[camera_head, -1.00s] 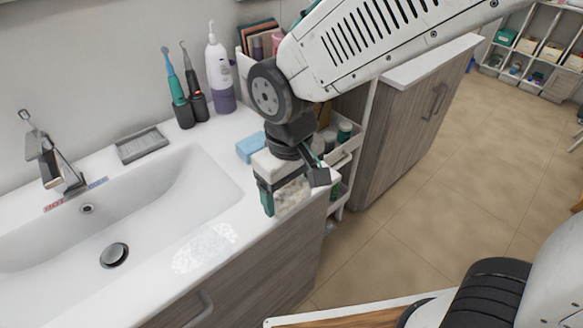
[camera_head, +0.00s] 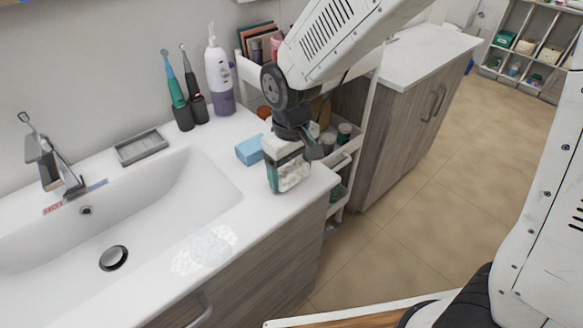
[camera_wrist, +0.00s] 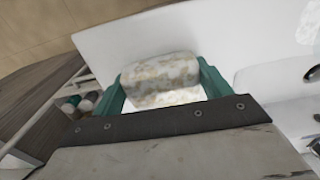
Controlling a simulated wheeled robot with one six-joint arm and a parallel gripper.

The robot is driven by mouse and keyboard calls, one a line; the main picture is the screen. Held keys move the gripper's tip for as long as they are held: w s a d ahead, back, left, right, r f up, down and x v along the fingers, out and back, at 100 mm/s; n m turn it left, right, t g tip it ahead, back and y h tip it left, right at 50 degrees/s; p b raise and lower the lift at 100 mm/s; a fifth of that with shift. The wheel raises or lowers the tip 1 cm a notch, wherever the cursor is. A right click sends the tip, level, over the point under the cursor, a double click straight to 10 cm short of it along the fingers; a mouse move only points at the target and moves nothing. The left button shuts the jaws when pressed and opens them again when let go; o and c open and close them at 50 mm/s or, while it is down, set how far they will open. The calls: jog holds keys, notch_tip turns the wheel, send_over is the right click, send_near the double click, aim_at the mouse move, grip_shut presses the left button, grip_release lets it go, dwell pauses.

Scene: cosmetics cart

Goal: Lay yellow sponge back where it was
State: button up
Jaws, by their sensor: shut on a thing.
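My gripper (camera_head: 287,180), with its teal fingers, is over the right end of the white sink counter (camera_head: 236,262). It is shut on a pale, yellowish-white mottled sponge (camera_head: 293,176). In the wrist view the sponge (camera_wrist: 160,80) lies across between the two fingers of my gripper (camera_wrist: 160,88). The sponge is low over the counter, near its front right corner. I cannot tell whether it touches the surface. A wet, foamy-looking patch (camera_head: 204,250) lies on the counter's front edge, left of my gripper.
A blue sponge (camera_head: 249,150) lies just behind and left of my gripper. Toothbrushes (camera_head: 178,95), a white and purple bottle (camera_head: 219,75) and a grey soap dish (camera_head: 141,147) stand along the back. A white cart (camera_head: 345,150) with jars stands close on the right. The basin (camera_head: 150,215) is empty.

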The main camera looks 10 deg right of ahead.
aim_at(291, 168)
jog(key=shift+f, duration=0.1)
jog(key=o, duration=0.9)
notch_tip(291, 168, up, 12)
jog(key=s+d+r+m, duration=0.1)
jog(key=s+d+m, duration=0.1)
jog(key=s+d, duration=0.4)
jog(key=s+d+r+m, duration=0.1)
jog(key=s+d+m, duration=0.1)
jog(key=s+d, duration=0.4)
jog(key=s+d+r+m+t, duration=0.1)
jog(key=s+d+r+m, duration=0.1)
jog(key=s+d, duration=0.5)
jog(key=shift+d+m, duration=0.4)
jog(key=shift+d, duration=0.35)
